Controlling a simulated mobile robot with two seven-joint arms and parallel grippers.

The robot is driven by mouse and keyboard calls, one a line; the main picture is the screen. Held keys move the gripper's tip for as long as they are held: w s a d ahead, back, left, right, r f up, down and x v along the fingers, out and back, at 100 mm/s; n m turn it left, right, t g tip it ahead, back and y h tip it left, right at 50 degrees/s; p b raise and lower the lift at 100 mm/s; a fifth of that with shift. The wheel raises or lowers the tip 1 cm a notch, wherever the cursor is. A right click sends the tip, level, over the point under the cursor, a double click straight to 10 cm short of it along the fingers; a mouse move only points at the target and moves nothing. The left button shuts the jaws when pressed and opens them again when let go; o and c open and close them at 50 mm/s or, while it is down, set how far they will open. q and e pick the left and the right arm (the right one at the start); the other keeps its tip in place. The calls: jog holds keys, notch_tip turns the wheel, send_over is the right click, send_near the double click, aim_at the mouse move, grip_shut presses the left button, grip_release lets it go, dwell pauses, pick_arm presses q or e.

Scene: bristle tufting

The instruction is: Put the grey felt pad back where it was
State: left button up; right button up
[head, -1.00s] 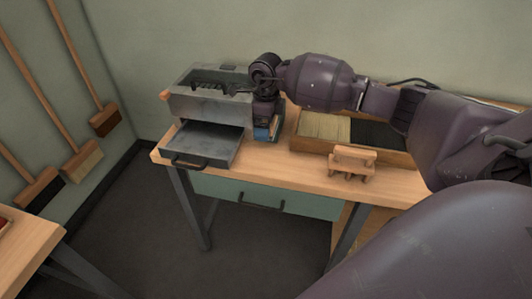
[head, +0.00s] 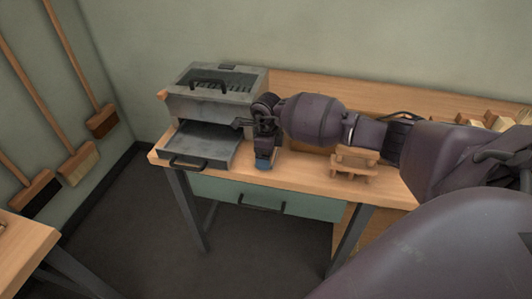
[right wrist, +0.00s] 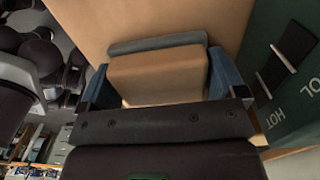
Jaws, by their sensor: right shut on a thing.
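My right gripper (head: 264,160) comes in from the right over the bench (head: 300,172), low near its front edge and just right of the grey tray. In the right wrist view its blue fingers (right wrist: 158,85) are shut on the two sides of a tan block (right wrist: 155,75). A grey strip, which looks like the grey felt pad (right wrist: 160,43), runs along the block's far edge. I cannot tell if it touches the bench. In the head view the held piece is hidden by the gripper. My left gripper is not in view.
A grey metal machine (head: 215,98) with a black handle stands at the bench's left, its grey tray (head: 205,146) pulled out in front. A small wooden stand (head: 355,163) is right of the gripper. A dark green panel (right wrist: 290,75) reads "HOT".

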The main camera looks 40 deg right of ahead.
jog(key=shift+r, duration=0.1)
jog(key=o, duration=0.6)
